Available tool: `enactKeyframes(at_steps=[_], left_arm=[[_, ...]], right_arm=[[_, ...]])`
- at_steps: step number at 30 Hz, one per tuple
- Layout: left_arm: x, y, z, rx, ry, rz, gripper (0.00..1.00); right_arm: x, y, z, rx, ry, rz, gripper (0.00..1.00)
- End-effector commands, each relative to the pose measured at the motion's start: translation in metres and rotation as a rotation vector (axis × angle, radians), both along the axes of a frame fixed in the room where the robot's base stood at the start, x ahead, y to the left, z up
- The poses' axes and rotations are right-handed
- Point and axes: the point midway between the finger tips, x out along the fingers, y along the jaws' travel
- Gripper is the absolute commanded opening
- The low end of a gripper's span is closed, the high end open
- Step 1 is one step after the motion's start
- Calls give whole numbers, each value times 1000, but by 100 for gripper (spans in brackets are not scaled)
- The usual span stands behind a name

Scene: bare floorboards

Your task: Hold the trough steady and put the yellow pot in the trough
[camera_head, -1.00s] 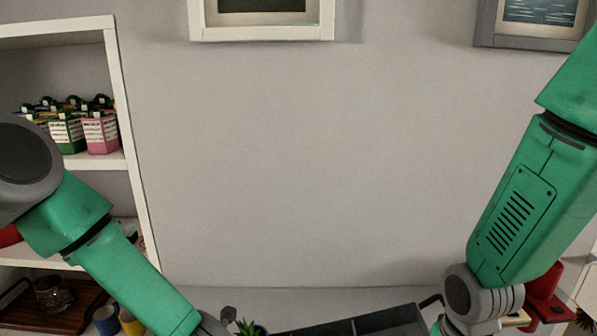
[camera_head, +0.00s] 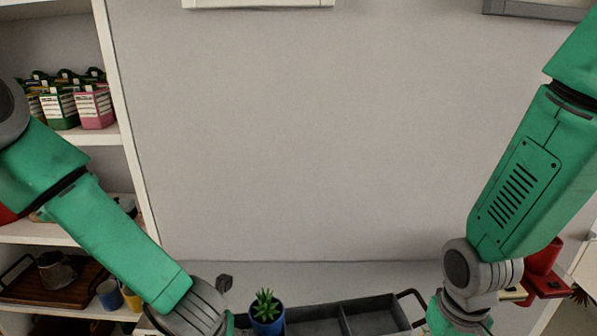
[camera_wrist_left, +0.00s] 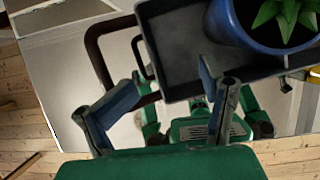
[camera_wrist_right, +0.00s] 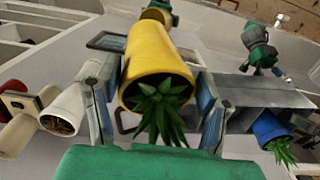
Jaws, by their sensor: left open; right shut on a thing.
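The grey trough (camera_head: 375,318) is at the bottom edge of the head view, with a divider and end handles. It also shows in the left wrist view (camera_wrist_left: 180,70), where my left gripper (camera_wrist_left: 168,92) is open near its end handle (camera_wrist_left: 142,58), with nothing between the fingers. The yellow pot (camera_wrist_right: 158,55), with a spiky green plant, is between the fingers of my right gripper (camera_wrist_right: 158,100), which is shut on it. The pot is tilted in that view and hidden in the head view. A blue pot (camera_head: 267,326) with a plant overlaps the trough's left end.
White shelves (camera_head: 120,120) stand at the left, holding several cartons (camera_head: 75,105), with a brown tray (camera_head: 70,290) and mugs (camera_head: 110,294) lower down. A red object (camera_head: 545,270) and a white pot (camera_wrist_right: 62,110) are near my right arm. The wall is bare behind the trough.

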Motion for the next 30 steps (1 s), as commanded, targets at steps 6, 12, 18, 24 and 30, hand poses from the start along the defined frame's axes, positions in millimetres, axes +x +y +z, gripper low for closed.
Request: enactKeyframes(at_steps=[6,12,18,24,30], left_arm=[[-7,-4,27,-1,-9,-4,64],[-10,-5,34,-2,-10,-3,64],[-9,-5,35,-2,-11,-3,64],[-9,-5,37,23,-11,-62,8],[-10,-4,42,152,-5,-360,8]], right_arm=[[1,-1,1,1,-1,0,14],[1,-1,1,1,-1,0,14],[1,0,1,1,-1,0,14],[1,0,5,1,-1,0,14],[1,0,21,0,-1,0,14]])
